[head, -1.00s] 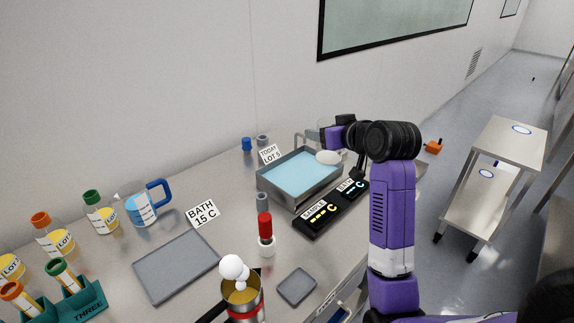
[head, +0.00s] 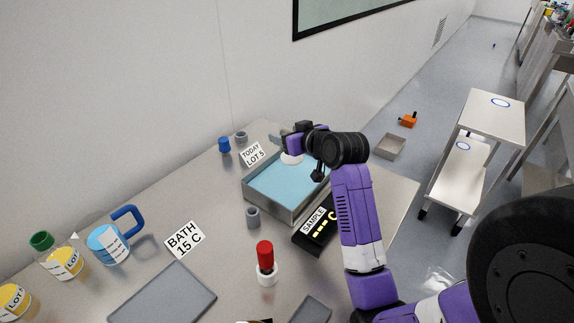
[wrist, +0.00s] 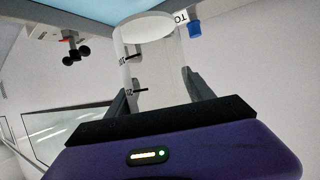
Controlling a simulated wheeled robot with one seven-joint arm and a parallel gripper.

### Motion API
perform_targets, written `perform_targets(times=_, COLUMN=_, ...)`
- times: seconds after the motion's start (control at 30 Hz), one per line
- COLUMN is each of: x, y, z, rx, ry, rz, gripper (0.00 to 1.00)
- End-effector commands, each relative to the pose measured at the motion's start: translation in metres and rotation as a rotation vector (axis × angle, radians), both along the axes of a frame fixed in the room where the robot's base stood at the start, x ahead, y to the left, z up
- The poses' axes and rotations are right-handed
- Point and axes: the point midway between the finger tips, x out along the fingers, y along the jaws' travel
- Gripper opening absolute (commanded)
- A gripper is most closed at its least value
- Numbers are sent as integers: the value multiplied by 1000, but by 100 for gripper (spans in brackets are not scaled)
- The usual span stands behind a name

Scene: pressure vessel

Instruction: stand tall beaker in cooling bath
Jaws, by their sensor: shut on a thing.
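The cooling bath (head: 285,207) is a grey metal tray of light blue liquid on the bench; its blue surface also shows in the wrist view (wrist: 70,22). My gripper (head: 287,142) is over the bath's far side. In the wrist view, my gripper (wrist: 160,88) is shut on the tall beaker (wrist: 150,62), a clear cylinder with dark graduation marks and a pale round end. In the head view, the beaker (head: 292,158) shows mostly as a white oval against the bath's far edge. I cannot tell whether it touches the liquid or the tray.
A "TODAY LOT 5" card (head: 253,154), blue cap (head: 224,145) and grey cylinder (head: 241,137) stand behind the bath. A small grey cup (head: 253,217), the sample display (head: 317,225) and a red-topped bottle (head: 266,265) stand in front. My arm crosses the right side.

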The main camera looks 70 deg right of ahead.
Motion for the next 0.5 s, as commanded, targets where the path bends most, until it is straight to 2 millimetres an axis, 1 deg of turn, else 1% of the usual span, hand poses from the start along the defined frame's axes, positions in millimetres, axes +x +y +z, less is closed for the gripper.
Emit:
perform_targets(times=0.03, x=-1, y=0, z=-14, rx=5, ry=4, rz=-1, gripper=20)
perform_targets(times=0.1, x=-1, y=0, z=-30, rx=5, ry=4, rz=-1, gripper=20)
perform_targets(times=0.2, x=0, y=0, z=-48, rx=3, ry=3, rz=0, gripper=20)
perform_targets(times=0.3, x=0, y=0, z=-60, rx=1, ry=2, rz=0, gripper=20)
perform_targets(times=0.43, x=0, y=0, z=-68, rx=0, ry=1, rz=0, gripper=20)
perform_targets(times=0.5, x=0, y=0, z=-76, rx=2, ry=1, rz=0, gripper=20)
